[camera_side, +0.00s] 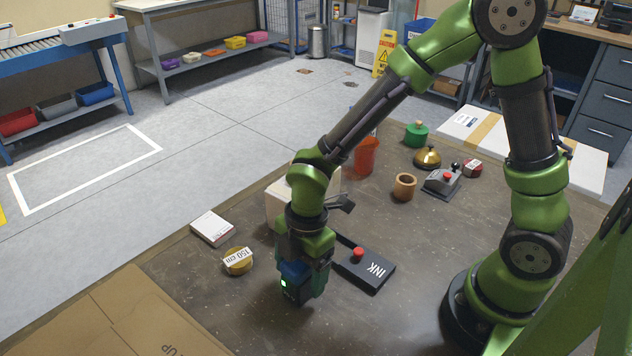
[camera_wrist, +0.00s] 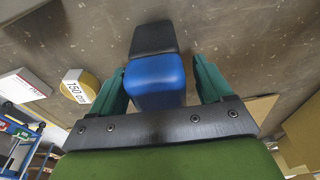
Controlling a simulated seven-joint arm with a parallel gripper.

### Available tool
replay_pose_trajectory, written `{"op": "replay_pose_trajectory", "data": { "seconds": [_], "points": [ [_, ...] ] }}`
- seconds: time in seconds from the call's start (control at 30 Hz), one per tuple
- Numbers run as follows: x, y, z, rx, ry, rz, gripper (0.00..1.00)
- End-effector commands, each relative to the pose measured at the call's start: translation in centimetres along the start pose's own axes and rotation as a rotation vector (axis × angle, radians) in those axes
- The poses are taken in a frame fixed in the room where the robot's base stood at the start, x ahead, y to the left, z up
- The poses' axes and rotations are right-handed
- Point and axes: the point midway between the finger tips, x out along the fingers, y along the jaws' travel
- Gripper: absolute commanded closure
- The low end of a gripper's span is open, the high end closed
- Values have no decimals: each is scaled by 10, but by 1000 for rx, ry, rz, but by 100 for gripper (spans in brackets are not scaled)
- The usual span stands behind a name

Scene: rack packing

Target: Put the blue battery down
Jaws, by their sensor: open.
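The blue battery (camera_wrist: 155,75) is a block with a blue part and a black part, seen between the two teal fingers in the wrist view. In the side view the battery (camera_side: 292,272) is low over the dark work surface at the front, partly hidden by my gripper (camera_side: 307,284). A small green light shows on it. My gripper (camera_wrist: 160,88) is open around the battery, with a narrow gap on the right side in the wrist view. The battery's contact with the surface is not clear.
A black INK pad (camera_side: 375,271) lies close on the right. A yellow 150 cm tape (camera_side: 238,262) and a white box (camera_side: 212,228) lie to the left. A beige block (camera_side: 280,209) stands behind my wrist. Cardboard (camera_side: 110,320) covers the front left. The surface in front is clear.

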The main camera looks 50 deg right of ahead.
Motion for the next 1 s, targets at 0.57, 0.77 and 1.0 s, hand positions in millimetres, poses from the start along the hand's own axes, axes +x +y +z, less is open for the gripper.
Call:
{"op": "replay_pose_trajectory", "data": {
  "seconds": [0.57, 0.77, 1.0],
  "points": [
    [-75, 2, 0, 2, 0, 8, 21],
    [-109, 1, -1, 1, 0, 5, 21],
    [-130, -1, 7, 85, -6, 33, 21]
  ]
}}
